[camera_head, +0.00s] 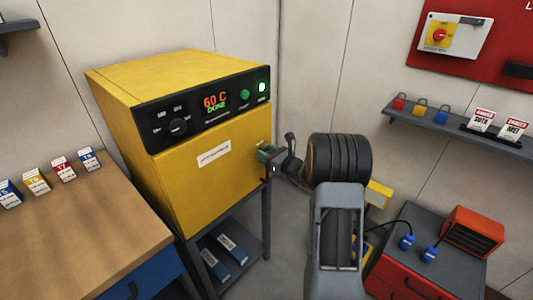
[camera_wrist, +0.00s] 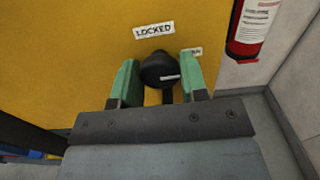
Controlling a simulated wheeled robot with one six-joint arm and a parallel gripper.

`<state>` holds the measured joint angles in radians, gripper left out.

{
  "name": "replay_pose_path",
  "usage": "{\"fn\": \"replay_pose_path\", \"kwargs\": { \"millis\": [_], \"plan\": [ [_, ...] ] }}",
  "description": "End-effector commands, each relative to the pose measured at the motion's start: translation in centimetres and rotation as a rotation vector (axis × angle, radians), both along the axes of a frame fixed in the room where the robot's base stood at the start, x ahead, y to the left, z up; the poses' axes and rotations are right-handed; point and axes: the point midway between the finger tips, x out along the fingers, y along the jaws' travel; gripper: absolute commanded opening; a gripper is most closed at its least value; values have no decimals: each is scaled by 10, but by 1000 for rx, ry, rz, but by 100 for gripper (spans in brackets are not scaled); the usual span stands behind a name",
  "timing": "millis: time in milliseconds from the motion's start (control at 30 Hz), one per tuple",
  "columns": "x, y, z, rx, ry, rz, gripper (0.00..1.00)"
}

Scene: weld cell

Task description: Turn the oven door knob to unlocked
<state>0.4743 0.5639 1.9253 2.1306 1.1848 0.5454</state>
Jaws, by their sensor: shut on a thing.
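The yellow oven (camera_head: 205,185) stands left of centre, its display reading 60 C and DONE. Its dark round door knob (camera_wrist: 158,68) shows in the wrist view, with a white mark on the right side of its face pointing right. A LOCKED label (camera_wrist: 154,30) is above the knob. A second small label (camera_wrist: 196,51), right of it, is partly hidden by a finger. My gripper (camera_wrist: 161,75) has its green fingers on either side of the knob and is shut on it. In the head view my gripper (camera_head: 267,154) is at the right edge of the oven front and hides the knob.
A wooden bench (camera_head: 75,225) with several small boxes is at the left. A red cabinet (camera_head: 410,282) stands at the lower right, below a wall shelf (camera_head: 450,130). A fire extinguisher (camera_wrist: 252,25) is right of the oven in the wrist view.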

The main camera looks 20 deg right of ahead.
Motion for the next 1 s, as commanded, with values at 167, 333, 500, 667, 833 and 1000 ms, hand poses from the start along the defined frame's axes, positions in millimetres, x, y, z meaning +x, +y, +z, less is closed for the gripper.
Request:
{"fn": "replay_pose_path", "kwargs": {
  "millis": [167, 333, 500, 667, 833, 1000],
  "plan": [
    [0, 0, 0, 11, 5, 0, 16],
    [0, 0, 0, 11, 5, 0, 16],
    [0, 0, 0, 11, 5, 0, 44],
    [0, 0, 0, 10, 5, 0, 50],
    [-1, -1, 0, 10, 5, 0, 50],
    [-16, -8, 0, 10, 3, -3, 50]
  ]
}}
